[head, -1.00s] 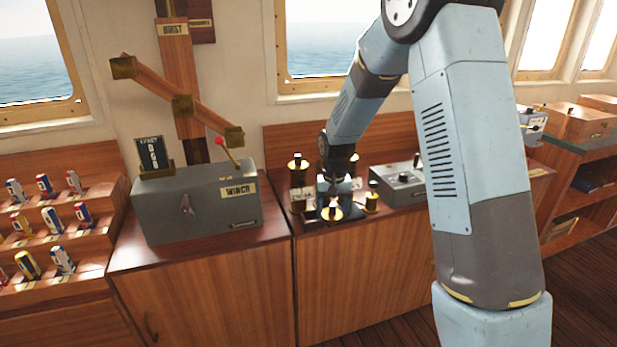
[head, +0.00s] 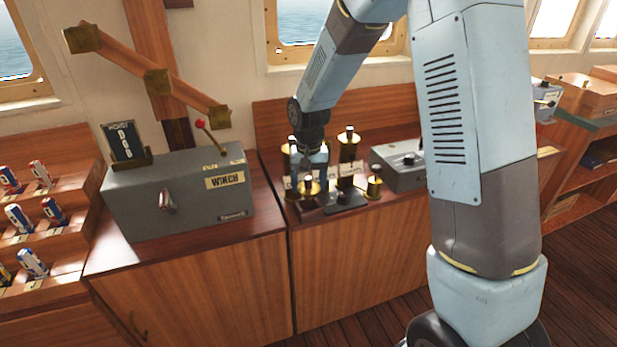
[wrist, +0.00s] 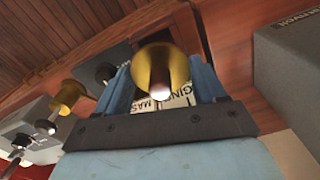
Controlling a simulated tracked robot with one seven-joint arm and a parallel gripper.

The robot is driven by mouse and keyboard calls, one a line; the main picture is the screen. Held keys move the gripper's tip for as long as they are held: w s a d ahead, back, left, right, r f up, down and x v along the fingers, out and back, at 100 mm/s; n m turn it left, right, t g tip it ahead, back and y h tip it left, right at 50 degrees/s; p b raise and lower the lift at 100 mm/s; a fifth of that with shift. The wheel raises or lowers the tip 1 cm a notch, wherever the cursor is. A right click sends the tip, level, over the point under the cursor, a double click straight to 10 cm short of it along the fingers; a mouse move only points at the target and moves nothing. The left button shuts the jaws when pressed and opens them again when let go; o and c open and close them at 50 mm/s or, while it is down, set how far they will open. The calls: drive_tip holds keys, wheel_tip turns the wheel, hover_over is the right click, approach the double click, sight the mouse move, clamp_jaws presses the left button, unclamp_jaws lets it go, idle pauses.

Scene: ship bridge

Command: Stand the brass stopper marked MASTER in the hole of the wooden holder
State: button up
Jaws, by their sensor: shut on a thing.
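My gripper (head: 312,168) is low over the middle counter, left of centre, in the head view. Its blue fingers show in the wrist view (wrist: 165,85), shut on a brass stopper (wrist: 160,68) with a round, pale-tipped knob. The held stopper shows in the head view (head: 309,188) below the fingers. I cannot read a mark on it. White label cards, partly reading "GINE" and "MAS" (wrist: 150,105), show between the fingers. Other brass stoppers stand at back right (head: 349,150) and front right (head: 374,186). I cannot make out the wooden holder's hole; the gripper covers much of that area.
A grey winch box (head: 180,190) with a red-tipped lever stands close on the left. A grey box with knobs (head: 398,165) is to the right. A black plate (head: 345,200) lies near the counter's front edge. A wooden back panel (head: 270,125) rises behind.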

drive_tip(key=shift+f, duration=2.5)
drive_tip(key=o, duration=1.2)
drive_tip(key=shift+r, duration=0.1)
wheel_tip(320, 180, up, 14)
drive_tip(key=shift+f, duration=0.25)
